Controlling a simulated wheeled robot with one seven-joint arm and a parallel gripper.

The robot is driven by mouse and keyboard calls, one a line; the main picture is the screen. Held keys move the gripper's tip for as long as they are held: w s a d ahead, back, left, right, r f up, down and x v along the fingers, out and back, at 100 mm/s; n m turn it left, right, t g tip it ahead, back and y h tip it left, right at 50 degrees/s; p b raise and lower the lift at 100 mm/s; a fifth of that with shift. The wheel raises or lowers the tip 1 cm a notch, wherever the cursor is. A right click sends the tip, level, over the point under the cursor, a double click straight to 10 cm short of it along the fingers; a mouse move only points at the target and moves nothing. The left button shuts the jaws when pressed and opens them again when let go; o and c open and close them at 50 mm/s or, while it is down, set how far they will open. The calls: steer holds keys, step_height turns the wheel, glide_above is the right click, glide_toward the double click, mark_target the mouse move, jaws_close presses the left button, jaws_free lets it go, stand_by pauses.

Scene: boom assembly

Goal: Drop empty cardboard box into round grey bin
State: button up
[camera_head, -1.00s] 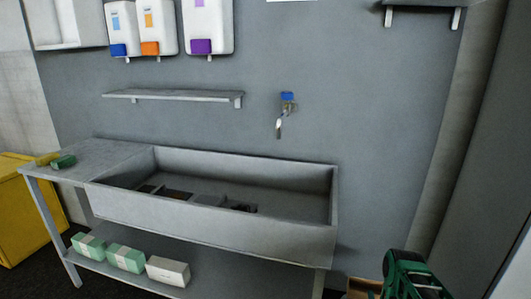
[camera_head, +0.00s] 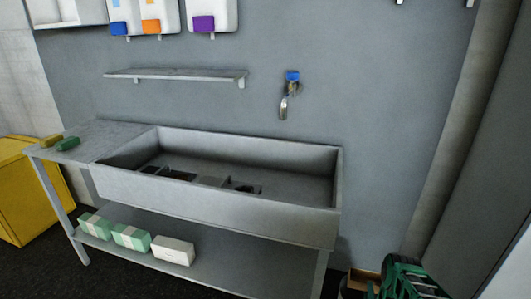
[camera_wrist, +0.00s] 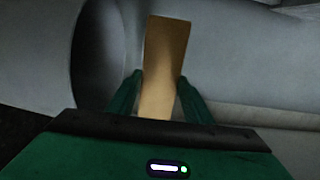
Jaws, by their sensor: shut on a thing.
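The cardboard box (camera_wrist: 165,55) is a tan strip between the two green fingers of my gripper (camera_wrist: 160,79) in the wrist view. My gripper is shut on it. In the head view my green gripper (camera_head: 402,278) is at the bottom right, with the brown box (camera_head: 365,277) just left of it. A grey rounded rim (camera_head: 346,285) shows beside the box and appears to be the round grey bin. In the wrist view a grey curved shape with a dark hollow (camera_wrist: 92,60) lies left of the box, probably the bin. I cannot tell whether the box is over its opening.
A long grey sink (camera_head: 215,210) stands against the wall, with a lower shelf (camera_head: 215,268) holding several small boxes. A yellow bin (camera_head: 25,190) is at the far left. A wall shelf (camera_head: 180,75) and tap (camera_head: 288,95) are above the sink. A wall closes the right side.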

steer(key=o, duration=1.1)
steer(key=v, duration=1)
steer(key=shift+s, duration=0.4)
steer(key=shift+a, duration=0.1)
